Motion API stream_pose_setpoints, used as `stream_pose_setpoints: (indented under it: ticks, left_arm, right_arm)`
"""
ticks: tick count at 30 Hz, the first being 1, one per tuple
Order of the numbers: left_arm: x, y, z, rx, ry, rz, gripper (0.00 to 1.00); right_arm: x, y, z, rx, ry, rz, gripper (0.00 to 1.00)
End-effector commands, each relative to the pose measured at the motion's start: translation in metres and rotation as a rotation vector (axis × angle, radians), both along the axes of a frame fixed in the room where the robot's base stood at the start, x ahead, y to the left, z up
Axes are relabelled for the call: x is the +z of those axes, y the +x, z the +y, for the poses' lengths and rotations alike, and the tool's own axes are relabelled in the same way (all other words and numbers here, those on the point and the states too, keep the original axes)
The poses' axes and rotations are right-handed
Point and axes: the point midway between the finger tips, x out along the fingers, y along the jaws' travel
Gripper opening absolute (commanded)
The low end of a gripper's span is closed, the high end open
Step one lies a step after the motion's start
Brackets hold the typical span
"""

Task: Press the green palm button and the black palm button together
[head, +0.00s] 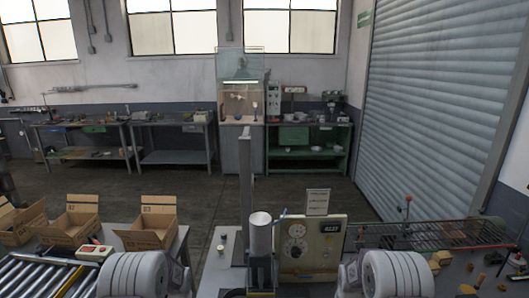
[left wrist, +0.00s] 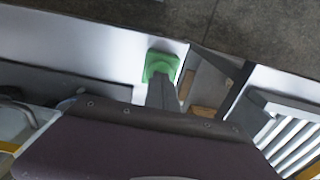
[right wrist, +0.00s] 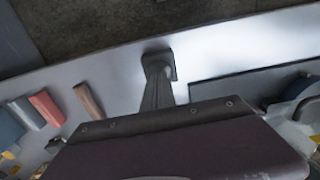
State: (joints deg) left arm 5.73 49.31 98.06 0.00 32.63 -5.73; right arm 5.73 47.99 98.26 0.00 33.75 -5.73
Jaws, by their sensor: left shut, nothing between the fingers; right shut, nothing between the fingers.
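The green palm button (left wrist: 162,66) shows in the left wrist view, on a pale bench top just beyond my left gripper's tips. My left gripper (left wrist: 163,88) is shut and empty, its fingers overlapping the button's near edge. The black palm button (right wrist: 158,62) shows in the right wrist view, on the same kind of pale surface. My right gripper (right wrist: 157,84) is shut and empty, its fingers lined up with that button and partly covering it. I cannot tell whether either gripper touches its button. Both buttons are hidden in the head view behind my arms.
A metal cylinder (head: 260,234) on a press stands between my arms, beside a gauge panel (head: 312,247). Open cardboard boxes (head: 150,222) and a roller conveyor (head: 40,277) are at left. A wire rack (head: 450,234) and loose blocks are at right.

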Motion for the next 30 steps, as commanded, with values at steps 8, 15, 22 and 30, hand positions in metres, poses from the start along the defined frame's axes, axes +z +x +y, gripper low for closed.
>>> stream_pose_setpoints:
  ticks: [8,15,22,30]
  left_arm:
    - [0.0,0.0,0.0,0.0,0.0,0.0,0.0]
    - [0.0,0.0,0.0,0.0,0.0,0.0,0.0]
    - [0.0,0.0,0.0,0.0,0.0,0.0,0.0]
    - [0.0,0.0,0.0,0.0,0.0,0.0,0.0]
  right_arm:
    - [-0.003,0.0,0.0,0.0,0.0,0.001,0.0]
    - [-0.007,0.0,0.0,0.0,0.0,0.001,0.0]
    - [-0.012,0.0,0.0,0.0,0.0,0.0,0.0]
    - [-0.013,0.0,0.0,0.0,0.0,-0.001,0.0]
